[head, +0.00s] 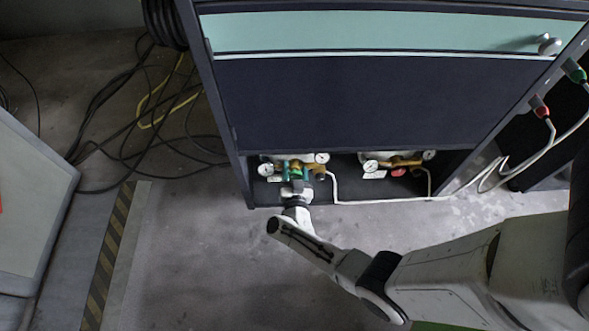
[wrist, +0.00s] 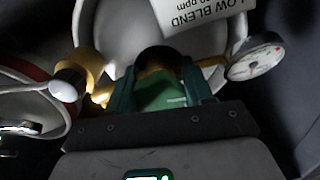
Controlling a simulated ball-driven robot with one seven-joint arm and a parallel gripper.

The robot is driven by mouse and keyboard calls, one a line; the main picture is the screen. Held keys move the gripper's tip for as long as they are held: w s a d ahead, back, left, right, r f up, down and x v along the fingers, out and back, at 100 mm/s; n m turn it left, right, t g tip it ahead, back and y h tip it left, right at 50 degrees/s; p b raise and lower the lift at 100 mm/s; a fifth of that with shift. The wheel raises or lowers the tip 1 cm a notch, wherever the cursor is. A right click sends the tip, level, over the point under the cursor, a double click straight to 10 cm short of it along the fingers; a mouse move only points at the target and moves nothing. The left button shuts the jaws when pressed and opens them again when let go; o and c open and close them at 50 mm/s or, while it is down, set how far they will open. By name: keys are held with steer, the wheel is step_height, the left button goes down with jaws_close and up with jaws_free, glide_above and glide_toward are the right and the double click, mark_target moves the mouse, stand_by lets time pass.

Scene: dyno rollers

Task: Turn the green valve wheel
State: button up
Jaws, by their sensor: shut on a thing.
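The green valve wheel (wrist: 160,92) sits in front of a dark round part on a brass fitting. My gripper (wrist: 158,88) is shut on it, with one teal finger on each side of the wheel. In the head view my gripper (head: 294,171) reaches into the low opening of the dark cabinet, at the left regulator. The wheel is mostly hidden there by my fingers and wrist. A pressure gauge (wrist: 256,62) stands right of the wheel in the wrist view.
A second regulator with a red knob (head: 398,172) and gauges stands to the right in the same opening. A white hose (head: 385,199) runs along the floor to the right. Black cables (head: 120,120) lie left of the cabinet (head: 340,105). The floor before it is clear.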

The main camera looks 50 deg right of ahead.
steer(key=shift+c, duration=0.5)
steer(key=shift+m, duration=0.4)
steer(key=m, duration=0.2)
steer(key=shift+m+b, duration=0.3)
steer(key=shift+m, duration=0.1)
steer(key=m+b, duration=0.1)
steer(key=m, duration=0.3)
steer(key=shift+f+m, duration=0.1)
steer(key=shift+m, duration=0.2)
steer(key=m+b, duration=0.1)
steer(key=m, duration=0.3)
steer(key=shift+m+b, duration=0.5)
steer(key=shift+m, duration=1.4)
steer(key=o, duration=1)
